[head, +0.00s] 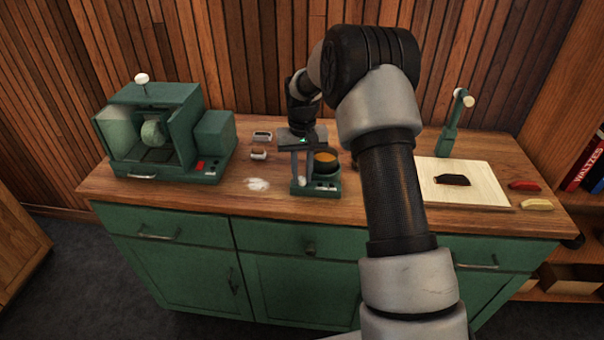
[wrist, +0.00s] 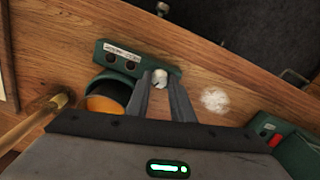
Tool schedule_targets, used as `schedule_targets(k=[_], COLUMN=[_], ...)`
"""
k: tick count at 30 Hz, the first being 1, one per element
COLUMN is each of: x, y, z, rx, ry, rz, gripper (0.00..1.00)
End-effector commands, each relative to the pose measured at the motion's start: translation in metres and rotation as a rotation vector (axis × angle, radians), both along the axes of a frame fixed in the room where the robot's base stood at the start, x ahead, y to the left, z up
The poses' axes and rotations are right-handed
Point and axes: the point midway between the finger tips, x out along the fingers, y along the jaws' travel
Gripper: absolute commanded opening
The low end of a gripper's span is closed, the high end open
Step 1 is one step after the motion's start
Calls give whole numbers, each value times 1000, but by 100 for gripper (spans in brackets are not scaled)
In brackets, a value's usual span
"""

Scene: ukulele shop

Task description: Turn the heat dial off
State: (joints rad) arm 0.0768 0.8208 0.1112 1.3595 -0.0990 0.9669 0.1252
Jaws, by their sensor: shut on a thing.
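A small green heater unit (head: 326,190) stands on the wooden counter; in the wrist view its front panel (wrist: 112,57) shows two dark round spots. A black pot with amber contents (head: 326,160) sits on it, and it also shows in the wrist view (wrist: 104,104). A pale, rounded heat dial (wrist: 160,78) is at the end of the panel. My gripper (head: 301,180) points down beside the pot. In the wrist view its fingertips (wrist: 160,84) are shut on the dial, one on each side. The dial's marking cannot be read.
A green machine (head: 152,135) stands at the left. A white powdery patch (head: 257,185) lies left of the heater. A pale board (head: 470,190) with a dark piece (head: 452,180) is at the right, near a green lever stand (head: 450,140). A brown rod (wrist: 35,120) is near the pot.

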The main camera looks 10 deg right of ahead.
Motion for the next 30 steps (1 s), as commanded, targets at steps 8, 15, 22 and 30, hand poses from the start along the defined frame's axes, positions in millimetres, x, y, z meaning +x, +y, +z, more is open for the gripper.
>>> schedule_targets(k=[8, 15, 22, 30], x=[0, 1, 1, 1], y=[0, 0, 0, 0], z=[1, 1, 1, 1], rx=[0, 0, 0, 0], ry=[-2, -2, -2, -2], rz=[249, 417, 514, 556], gripper=[0, 0, 0, 0])
